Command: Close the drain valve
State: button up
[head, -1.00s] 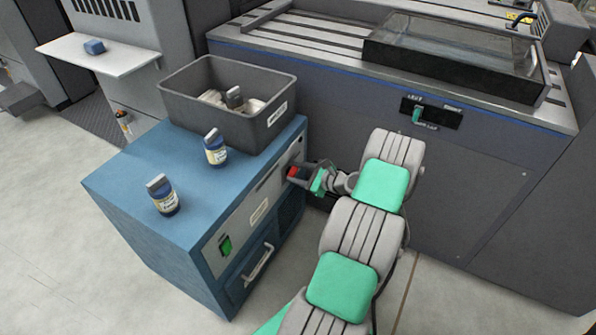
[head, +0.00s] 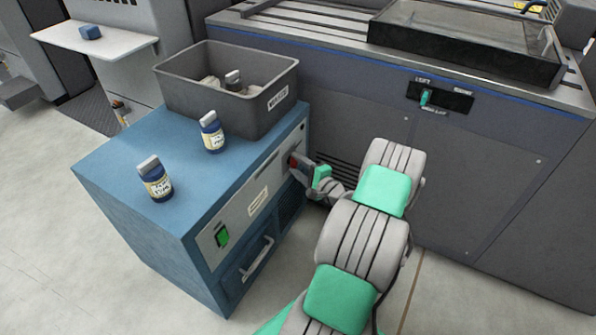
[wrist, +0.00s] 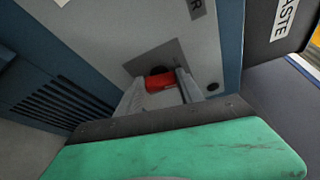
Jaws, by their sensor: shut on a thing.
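The drain valve's red handle (wrist: 160,82) sits on a grey plate on the light front panel of the blue cabinet. In the wrist view it lies between the two fingers of my gripper (wrist: 158,88), which is shut on it. In the head view my gripper (head: 303,168) reaches the right part of the cabinet's front panel. Only a small bit of the red handle (head: 292,161) shows there; the fingers hide most of it. A dark round part shows behind the handle in the wrist view.
A large grey machine (head: 480,190) stands behind my arm. Floor at left is clear.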

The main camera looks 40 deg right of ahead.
jog(key=shift+f+n+t+b, duration=0.3)
jog(key=shift+n+t+b, duration=0.2)
jog(key=shift+n+b, duration=0.75)
jog(key=o, duration=1.4)
jog(key=shift+r, duration=0.1)
